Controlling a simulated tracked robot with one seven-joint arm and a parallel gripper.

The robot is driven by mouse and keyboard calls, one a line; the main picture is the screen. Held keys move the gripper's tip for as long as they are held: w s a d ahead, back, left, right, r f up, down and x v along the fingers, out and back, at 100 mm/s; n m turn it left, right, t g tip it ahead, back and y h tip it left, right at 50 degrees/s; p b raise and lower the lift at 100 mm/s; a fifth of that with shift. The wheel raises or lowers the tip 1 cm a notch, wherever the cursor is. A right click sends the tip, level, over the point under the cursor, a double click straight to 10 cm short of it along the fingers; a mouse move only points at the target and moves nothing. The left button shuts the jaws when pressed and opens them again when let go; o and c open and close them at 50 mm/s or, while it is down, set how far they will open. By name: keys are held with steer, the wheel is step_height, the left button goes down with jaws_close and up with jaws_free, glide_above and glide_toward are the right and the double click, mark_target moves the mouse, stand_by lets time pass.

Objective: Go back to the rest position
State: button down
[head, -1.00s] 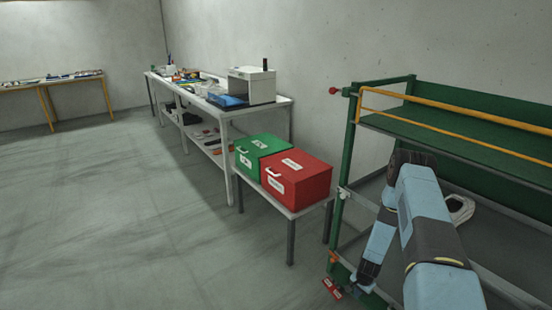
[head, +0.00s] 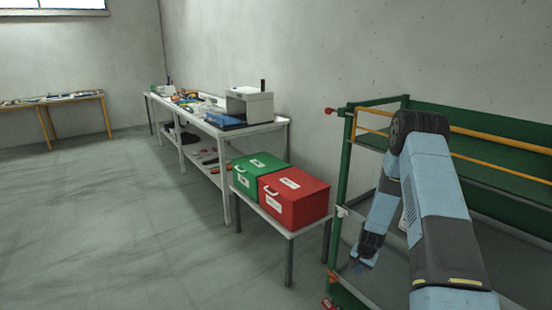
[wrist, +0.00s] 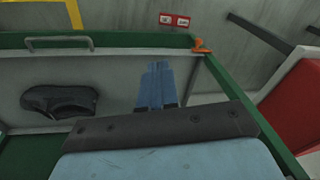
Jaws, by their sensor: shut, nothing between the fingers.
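My gripper (wrist: 155,85) shows in the wrist view with its blue fingers together and nothing between them. In the head view my arm bends at an elbow in front of the green rack, and its lower part hangs down to the gripper (head: 362,264) by the rack's left side. In the wrist view the fingers are over a grey shelf of the rack, near its green edge. The fingertips' exact height above it cannot be told.
The green rack (head: 341,180) has yellow rails. A dark shoe (wrist: 60,101) lies on its shelf. A green box (head: 257,167) and a red box (head: 300,205) stand on a small table left of it. A long workbench (head: 225,128) lies behind. The floor at left is clear.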

steer(key=s+a+r+n+t, duration=0.1)
steer(key=s+a+r, duration=0.1)
steer(key=r, duration=1.1)
steer(key=s+a+r+n, duration=0.2)
steer(key=s+r, duration=0.1)
steer(key=r, duration=1)
steer(key=s+a+r+n+t, duration=0.1)
steer(key=s+a+r, duration=0.1)
steer(key=r, duration=1)
steer(key=s+a+r+n, duration=0.2)
steer(key=s+a+r, duration=0.1)
steer(key=s+r, duration=1.35)
steer(key=s, duration=0.6)
steer(key=s+a+r+n+t, duration=0.1)
steer(key=s, duration=0.7)
steer(key=shift+s+r+n+t, duration=0.3)
steer(key=shift+s+r, duration=0.05)
steer(key=shift+s, duration=0.05)
